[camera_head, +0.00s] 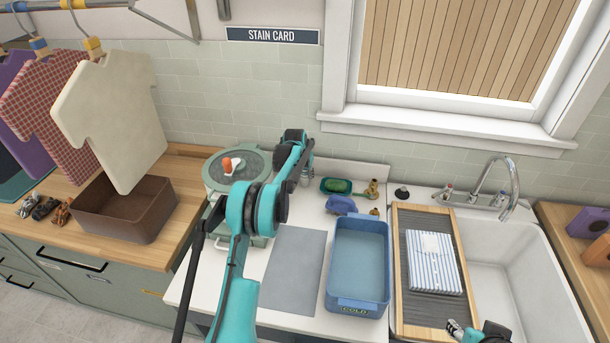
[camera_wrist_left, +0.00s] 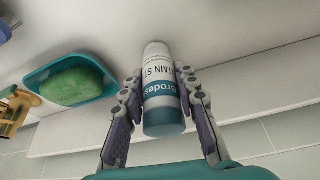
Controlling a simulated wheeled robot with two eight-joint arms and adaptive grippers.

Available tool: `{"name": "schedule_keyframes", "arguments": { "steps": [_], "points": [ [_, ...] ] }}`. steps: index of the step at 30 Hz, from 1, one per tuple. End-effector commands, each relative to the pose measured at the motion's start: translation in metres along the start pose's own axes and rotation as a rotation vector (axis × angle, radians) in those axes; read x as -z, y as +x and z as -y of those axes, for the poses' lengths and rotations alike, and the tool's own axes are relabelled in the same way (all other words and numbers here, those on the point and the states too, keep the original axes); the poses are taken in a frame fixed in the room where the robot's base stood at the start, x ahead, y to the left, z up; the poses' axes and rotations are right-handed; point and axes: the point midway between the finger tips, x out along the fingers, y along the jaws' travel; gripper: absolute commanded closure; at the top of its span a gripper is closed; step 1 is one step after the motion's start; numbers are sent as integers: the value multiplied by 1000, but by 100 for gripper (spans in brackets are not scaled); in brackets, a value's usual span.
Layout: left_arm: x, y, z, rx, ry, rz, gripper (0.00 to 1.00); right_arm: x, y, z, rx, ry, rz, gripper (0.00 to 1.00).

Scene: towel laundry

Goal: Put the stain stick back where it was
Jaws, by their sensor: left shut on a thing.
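My left gripper (camera_wrist_left: 157,95) is shut on the stain stick (camera_wrist_left: 160,92), a white and teal cylinder with a printed label, held between the two fingers. In the wrist view its white end is at or close to the white counter surface; I cannot tell whether it touches. In the head view my left gripper (camera_head: 307,172) is at the back of the white counter, left of the green soap dish (camera_head: 336,186), and my arm partly hides it. My right gripper (camera_head: 456,327) shows only in part at the bottom edge, over the front of the wooden board.
A round-lidded green container (camera_head: 238,165) stands left of the gripper. A blue basin (camera_head: 358,265), a grey mat (camera_head: 295,268) and a blue item (camera_head: 341,205) are in front. A folded striped cloth (camera_head: 432,262) lies on the ribbed board (camera_head: 409,215) by the sink (camera_head: 520,275).

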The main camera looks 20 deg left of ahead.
Motion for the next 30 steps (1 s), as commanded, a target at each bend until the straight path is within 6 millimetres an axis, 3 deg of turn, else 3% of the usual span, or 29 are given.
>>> {"name": "schedule_keyframes", "arguments": {
  "steps": [2,3,5,17,30],
  "points": [
    [-2,4,0,0,0,0,100,-2,3,0,0,0,0,60],
    [-1,3,0,0,0,0,60,-2,2,0,0,0,0,60],
    [-1,2,0,0,0,0,50,-1,2,0,0,0,0,60],
    [1,-6,0,0,0,0,50,1,-2,0,0,0,0,60],
    [1,-96,0,0,0,0,50,8,-11,0,0,0,0,60]
  ]
}}
